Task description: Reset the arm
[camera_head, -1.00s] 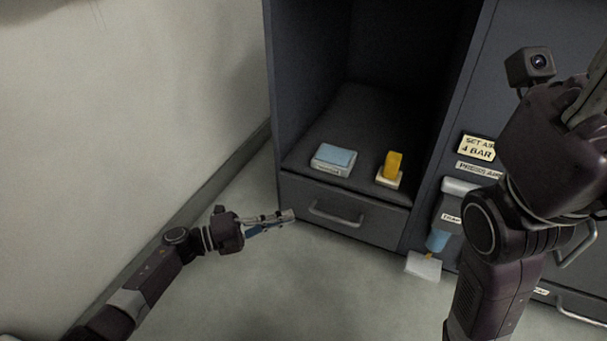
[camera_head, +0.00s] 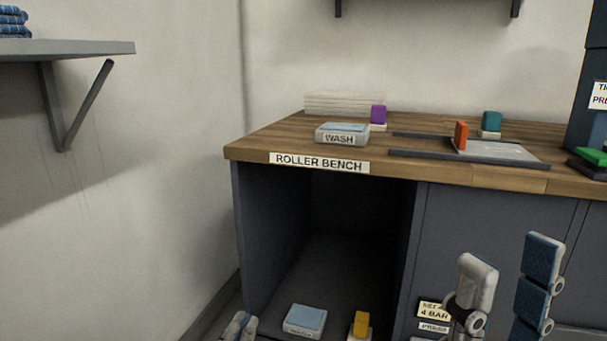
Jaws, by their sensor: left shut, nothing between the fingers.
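My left gripper (camera_head: 240,326) shows only as fingertips at the bottom edge, left of the open cabinet bay. It is shut with nothing between its fingers. The rest of that arm is out of view. My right gripper (camera_head: 510,262) points up at the lower right, in front of the cabinet. Its two fingers stand apart, one showing a blue pad, and nothing is between them.
The wooden roller bench (camera_head: 255,149) carries a WASH box (camera_head: 341,139), purple, orange and teal blocks and a dark-railed tray. A blue-topped box (camera_head: 305,319) and a yellow block (camera_head: 361,323) sit in the bay below. A wall shelf (camera_head: 70,48) is at upper left.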

